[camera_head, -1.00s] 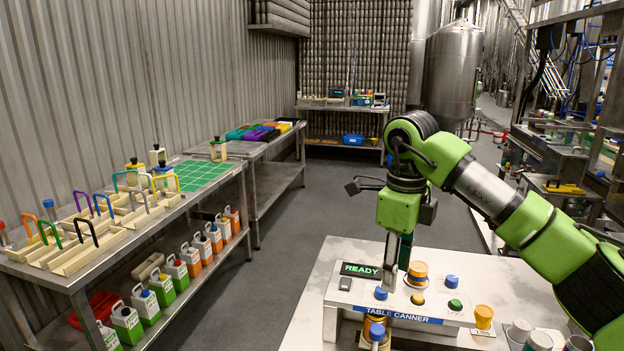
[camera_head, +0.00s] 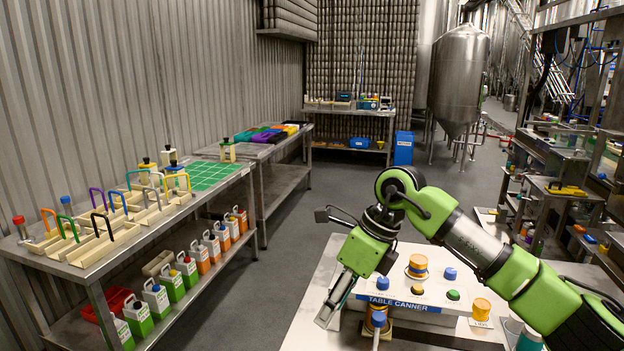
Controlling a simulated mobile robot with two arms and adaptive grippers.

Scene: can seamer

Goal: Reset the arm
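My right arm (camera_head: 465,240) comes in from the right in green and grey. Its gripper (camera_head: 332,306) hangs tilted down and left, over the left part of the white worktop and beside the table canner (camera_head: 397,304). No held object shows. The canner has a blue label, blue buttons, a green button (camera_head: 453,295) and an orange and yellow round part (camera_head: 417,268) on top. My arm hides part of its left side. My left gripper is not in view.
A metal bench (camera_head: 140,235) at the left holds wooden carriers with coloured handles, a green grid mat (camera_head: 208,176) and bottles on its lower shelf. Grey floor (camera_head: 290,230) lies clear between bench and worktop. A blue bin (camera_head: 403,148) stands at the back.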

